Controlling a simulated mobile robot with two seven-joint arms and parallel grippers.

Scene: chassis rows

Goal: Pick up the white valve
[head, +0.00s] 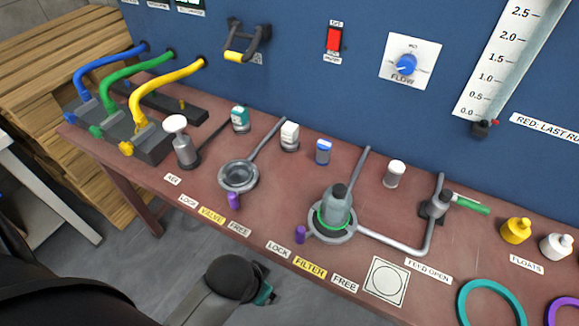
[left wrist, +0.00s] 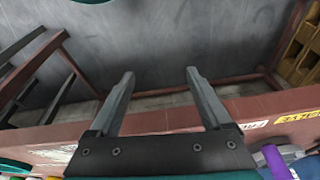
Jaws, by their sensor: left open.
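The white valve (head: 290,132) appears to be the small piece with a white block-shaped top and grey base. It stands upright at the back of the red-brown bench, between a teal-topped piece (head: 240,118) and a blue-topped piece (head: 324,151). My left gripper (left wrist: 160,73) is open and empty in the left wrist view, its fingers over the floor by the bench's front edge. In the head view my left arm ends low at the front, well short of the white valve, and its fingers are hidden. My right gripper is not in view.
A grey ring socket (head: 238,177) by the VALVE label, a white-topped plunger (head: 180,140) and a grey filter bottle (head: 337,205) stand nearby. Purple pegs (head: 234,201) are along the front. Thin grey rods lie beside the white valve. A blue panel (head: 290,70) rises behind.

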